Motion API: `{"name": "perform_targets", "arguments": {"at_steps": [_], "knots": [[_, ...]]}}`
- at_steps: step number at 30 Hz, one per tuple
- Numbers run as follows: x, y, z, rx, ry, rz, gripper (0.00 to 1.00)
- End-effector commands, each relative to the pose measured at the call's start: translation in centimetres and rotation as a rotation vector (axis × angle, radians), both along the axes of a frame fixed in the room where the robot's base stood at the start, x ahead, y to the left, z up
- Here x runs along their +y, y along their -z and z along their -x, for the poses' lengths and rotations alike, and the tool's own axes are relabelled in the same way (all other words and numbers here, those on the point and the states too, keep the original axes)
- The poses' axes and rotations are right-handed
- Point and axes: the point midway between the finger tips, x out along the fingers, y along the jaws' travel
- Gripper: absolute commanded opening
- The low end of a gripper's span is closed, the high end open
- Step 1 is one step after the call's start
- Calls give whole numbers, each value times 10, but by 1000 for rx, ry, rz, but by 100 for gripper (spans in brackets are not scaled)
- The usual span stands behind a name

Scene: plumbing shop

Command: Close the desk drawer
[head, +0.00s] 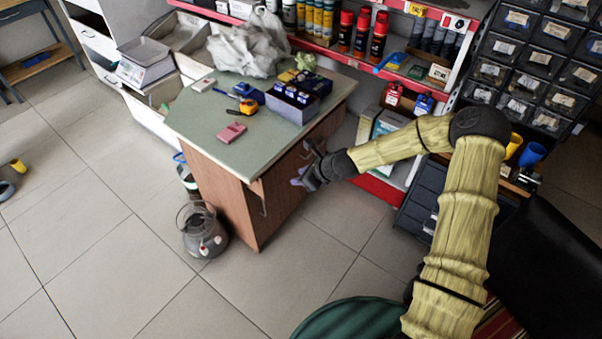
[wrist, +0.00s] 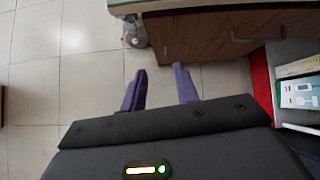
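The desk (head: 215,187) has a wooden body and a grey-green top. Its front faces right in the head view, mostly edge-on and partly behind my gripper (head: 304,166). Near the close corner, under the top, a panel edge of the desk drawer (head: 257,188) seems to jut out slightly. How far it is open I cannot tell. In the wrist view, a brown wooden front (wrist: 195,38) with a dark bar handle (wrist: 256,36) lies beyond my gripper (wrist: 160,80). The two purple fingers are apart with nothing between them, and appear clear of the front.
The desk top holds a blue box (head: 292,102), a yellow tape measure (head: 248,106), a pink item (head: 231,132) and a plastic bag (head: 245,48). Red-edged shelves (head: 377,187) stand close on the right. The tiled floor in front is clear.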

Motion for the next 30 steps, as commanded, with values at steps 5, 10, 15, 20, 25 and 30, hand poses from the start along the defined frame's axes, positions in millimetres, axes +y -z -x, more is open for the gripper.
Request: {"name": "perform_targets", "arguments": {"at_steps": [5, 10, 15, 20, 25, 30], "knots": [[-15, -16, 29, -134, -280, 201, 31], [-45, -37, 61, -262, -599, 419, 31], [-80, -65, 92, -355, -896, 614, 31], [-114, -96, 124, -417, -1156, 768, 31], [-149, -131, 162, -464, -1414, 900, 31], [-179, -162, 203, -498, -1642, 989, 31]]}}
